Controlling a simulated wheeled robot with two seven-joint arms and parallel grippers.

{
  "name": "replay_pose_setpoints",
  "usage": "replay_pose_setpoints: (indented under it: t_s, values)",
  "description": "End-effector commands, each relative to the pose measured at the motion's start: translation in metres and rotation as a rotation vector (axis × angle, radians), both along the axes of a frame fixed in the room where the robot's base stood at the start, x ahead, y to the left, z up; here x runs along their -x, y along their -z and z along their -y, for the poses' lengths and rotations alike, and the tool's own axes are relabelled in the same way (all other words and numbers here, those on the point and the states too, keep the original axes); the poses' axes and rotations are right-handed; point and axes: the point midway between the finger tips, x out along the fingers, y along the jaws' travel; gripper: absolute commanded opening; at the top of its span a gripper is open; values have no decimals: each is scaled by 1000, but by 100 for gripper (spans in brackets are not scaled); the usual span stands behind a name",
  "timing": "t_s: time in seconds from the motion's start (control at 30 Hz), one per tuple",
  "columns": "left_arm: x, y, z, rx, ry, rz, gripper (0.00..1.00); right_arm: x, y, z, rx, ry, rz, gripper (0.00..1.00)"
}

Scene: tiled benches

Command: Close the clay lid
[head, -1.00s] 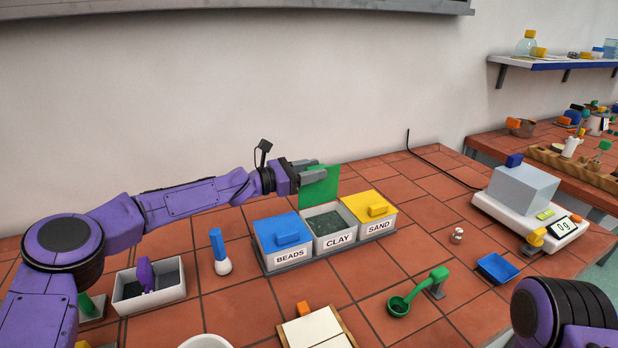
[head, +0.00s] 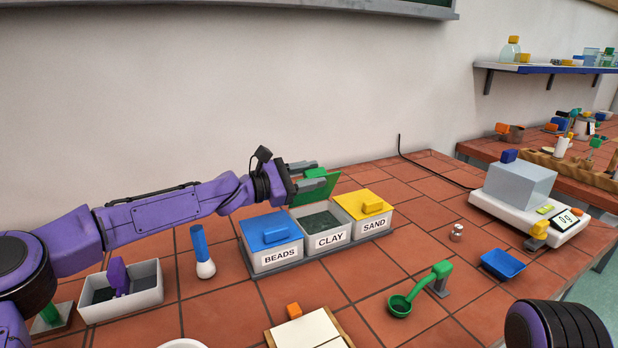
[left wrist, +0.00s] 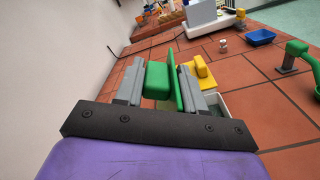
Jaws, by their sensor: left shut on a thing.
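The green clay lid (head: 320,187) is tilted partly open above the clay bin (head: 322,236), whose dark contents still show. My left gripper (head: 314,172) is shut on the lid's green handle at the back of the bin. In the left wrist view the green handle (left wrist: 157,80) sits between the two grey fingers, with the lid panel (left wrist: 178,82) beside it. My right gripper is not in view; only a purple part of my right arm shows at the lower right.
The beads bin with a blue lid (head: 267,231) and the sand bin with a yellow lid (head: 364,203) flank the clay bin, both closed. A green scoop (head: 400,304), a blue tray (head: 502,264) and a scale (head: 525,215) stand to the right. A blue-handled brush (head: 200,245) stands left.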

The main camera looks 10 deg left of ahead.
Motion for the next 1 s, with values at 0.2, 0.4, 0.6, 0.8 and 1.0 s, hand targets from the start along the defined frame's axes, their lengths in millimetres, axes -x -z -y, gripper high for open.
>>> replay_pose_setpoints:
  t_s: [0.2,0.4,0.6,0.8,1.0]
  values:
    - [0,2,0,-1,1,-3,0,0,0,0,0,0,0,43]
    - [0,1,0,0,0,-2,55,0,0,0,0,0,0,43]
    - [3,1,-5,0,-1,-2,55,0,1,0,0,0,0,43]
    - [26,1,-41,2,-2,1,55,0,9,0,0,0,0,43]
    - [50,0,-75,2,-2,-1,55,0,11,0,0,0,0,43]
